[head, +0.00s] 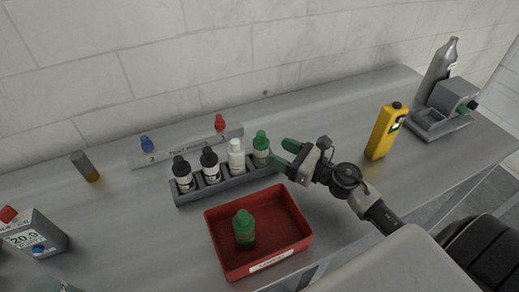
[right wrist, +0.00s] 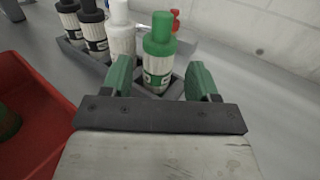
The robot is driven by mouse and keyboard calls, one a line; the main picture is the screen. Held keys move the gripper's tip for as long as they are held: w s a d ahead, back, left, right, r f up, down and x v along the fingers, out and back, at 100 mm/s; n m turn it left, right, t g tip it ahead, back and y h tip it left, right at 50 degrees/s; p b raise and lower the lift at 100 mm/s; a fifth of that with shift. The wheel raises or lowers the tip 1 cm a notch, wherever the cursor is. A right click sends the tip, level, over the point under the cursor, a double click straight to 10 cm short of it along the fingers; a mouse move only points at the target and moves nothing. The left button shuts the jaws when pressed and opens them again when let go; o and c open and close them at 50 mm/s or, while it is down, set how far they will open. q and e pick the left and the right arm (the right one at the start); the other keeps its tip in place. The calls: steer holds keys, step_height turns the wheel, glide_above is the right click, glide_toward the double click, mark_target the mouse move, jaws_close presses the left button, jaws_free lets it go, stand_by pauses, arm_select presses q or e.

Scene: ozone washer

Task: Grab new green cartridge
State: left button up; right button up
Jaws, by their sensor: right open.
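A green-capped cartridge (head: 261,148) with a pale label stands upright in the right end slot of a grey rack (head: 222,185). In the right wrist view this green cartridge (right wrist: 158,52) stands just beyond my fingertips, roughly centred between them. My right gripper (head: 286,152) is open, with green fingers, at the right side of the rack close to the cartridge; it also shows in the right wrist view (right wrist: 160,82). Another green cartridge (head: 244,226) stands in a red tray (head: 213,240) in front of the rack. My left gripper is not in view.
A white bottle (head: 237,158) and two black-capped bottles (head: 210,164) fill the other rack slots. Behind is a grey strip (head: 185,147) with blue and red knobs. A yellow device (head: 386,130) and grey machine (head: 442,108) stand right. The table's left middle is mostly clear.

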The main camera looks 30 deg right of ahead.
mark_target(268, 148)
steer(key=shift+w+a, duration=0.35)
steer(key=shift+w, duration=0.3)
steer(key=p+x, duration=0.2)
steer(key=x, duration=0.2)
steer(key=shift+w+a+f, duration=0.1)
steer(key=shift+w+a, duration=0.05)
steer(key=shift+w, duration=0.05)
steer(key=shift+w+a+f, duration=0.15)
steer(key=shift+w+a, duration=0.1)
steer(key=shift+w, duration=0.1)
steer(key=c, duration=0.7)
